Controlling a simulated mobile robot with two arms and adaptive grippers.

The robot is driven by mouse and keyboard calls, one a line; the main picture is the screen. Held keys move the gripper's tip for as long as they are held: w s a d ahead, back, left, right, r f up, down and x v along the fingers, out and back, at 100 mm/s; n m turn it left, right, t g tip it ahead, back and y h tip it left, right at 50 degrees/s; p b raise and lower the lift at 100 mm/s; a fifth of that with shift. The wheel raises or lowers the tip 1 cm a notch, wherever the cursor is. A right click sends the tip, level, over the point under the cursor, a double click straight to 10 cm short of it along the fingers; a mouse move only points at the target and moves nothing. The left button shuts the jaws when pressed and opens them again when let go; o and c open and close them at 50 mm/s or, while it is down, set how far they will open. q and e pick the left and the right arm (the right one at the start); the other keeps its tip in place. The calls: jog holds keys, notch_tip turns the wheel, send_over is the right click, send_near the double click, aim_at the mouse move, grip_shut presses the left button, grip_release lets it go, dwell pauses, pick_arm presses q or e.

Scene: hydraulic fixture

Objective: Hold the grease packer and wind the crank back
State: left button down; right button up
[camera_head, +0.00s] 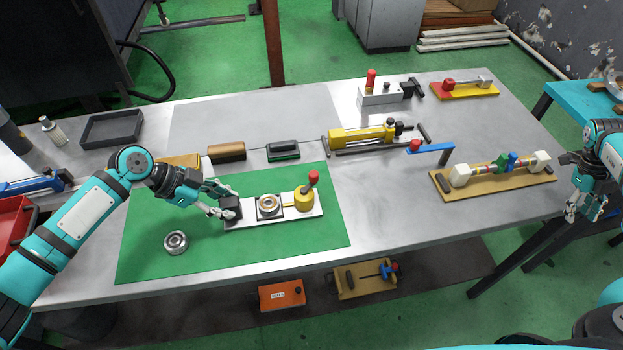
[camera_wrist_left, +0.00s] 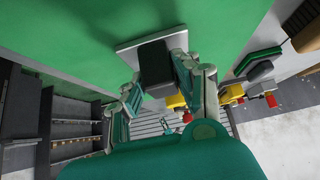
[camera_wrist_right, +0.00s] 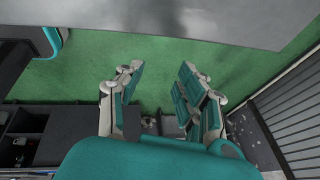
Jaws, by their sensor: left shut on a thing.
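The grease packer is a white plate (camera_head: 245,217) on the green mat, with a black block (camera_head: 231,208) at its left end. A bearing ring (camera_head: 268,205) sits mid-plate. At the right end is a yellow cylinder (camera_head: 304,199) with an upright red-knobbed crank handle (camera_head: 313,178). My left gripper (camera_head: 222,203) is shut on the black block. The left wrist view shows the block (camera_wrist_left: 155,62) at its fingers. My right gripper (camera_head: 580,190) hangs off the right side of the table, far from the packer. The right wrist view shows its fingers (camera_wrist_right: 160,95) apart and empty.
A loose bearing (camera_head: 176,242) lies on the green mat (camera_head: 140,262). Behind the packer are a black-and-green block (camera_head: 283,151) and a yellow pump-like tool (camera_head: 365,137). A blue lever (camera_head: 432,148) and a wooden-board fixture (camera_head: 492,181) stand to the right. Bare metal lies right of the mat.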

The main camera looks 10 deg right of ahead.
jog(key=w+a+r+n+t, duration=0.1)
jog(key=w+a+r, duration=0.1)
jog(key=w, duration=0.4)
jog(key=w+a+r+n+t, duration=0.1)
jog(key=w+a+r, duration=0.2)
jog(key=w+r, duration=0.1)
jog(key=w+a+r+n+t+h, duration=0.1)
jog(key=w+a+r+t, duration=0.1)
jog(key=w, duration=0.5)
jog(key=shift+w+a+r, duration=0.35)
jog(key=shift+a+r, duration=0.35)
jog(key=shift+r, duration=0.05)
jog(key=w+a+r+n+t, duration=0.1)
jog(key=w+a+r, duration=0.1)
jog(key=w+a, duration=0.35)
jog(key=w+a+r+n+t+y, duration=0.1)
jog(key=w+a+r, duration=0.1)
jog(key=a, duration=0.6)
jog(key=w+a+r+n+t, duration=0.1)
jog(key=w+a+r, duration=0.1)
jog(key=w+a, duration=0.35)
jog(key=n+g+y, duration=0.2)
jog(key=g, duration=0.1)
send_over(314, 174)
notch_tip(314, 174, down, 2)
jog(key=shift+w+d+f, duration=0.1)
jog(key=shift+w, duration=0.05)
jog(key=shift+f, duration=3.45)
